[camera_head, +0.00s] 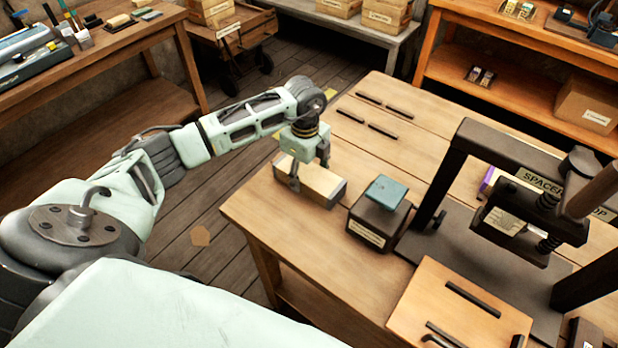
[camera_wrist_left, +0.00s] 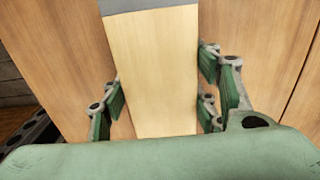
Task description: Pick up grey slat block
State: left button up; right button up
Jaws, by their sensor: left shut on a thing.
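The grey slat block (camera_head: 321,183) looks like a pale wooden block with a dark grey end, at the left corner of the workbench. My left gripper (camera_head: 308,184) is over it from above and shut on its sides. In the left wrist view the block (camera_wrist_left: 158,75) runs between the green-padded fingers (camera_wrist_left: 160,103), its grey band at the top edge. I cannot tell whether its underside touches the bench top. My right gripper is not in view.
A dark labelled box (camera_head: 377,222) with a blue-grey block (camera_head: 387,192) on top stands just right of the held block. The dark press (camera_head: 520,190) stands further right. A slotted wooden board (camera_head: 460,305) lies in front. Bench top behind the gripper is mostly clear, with dark slots.

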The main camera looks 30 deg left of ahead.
pick_arm(q)
jog(key=c, duration=0.8)
jog(key=shift+r, duration=0.1)
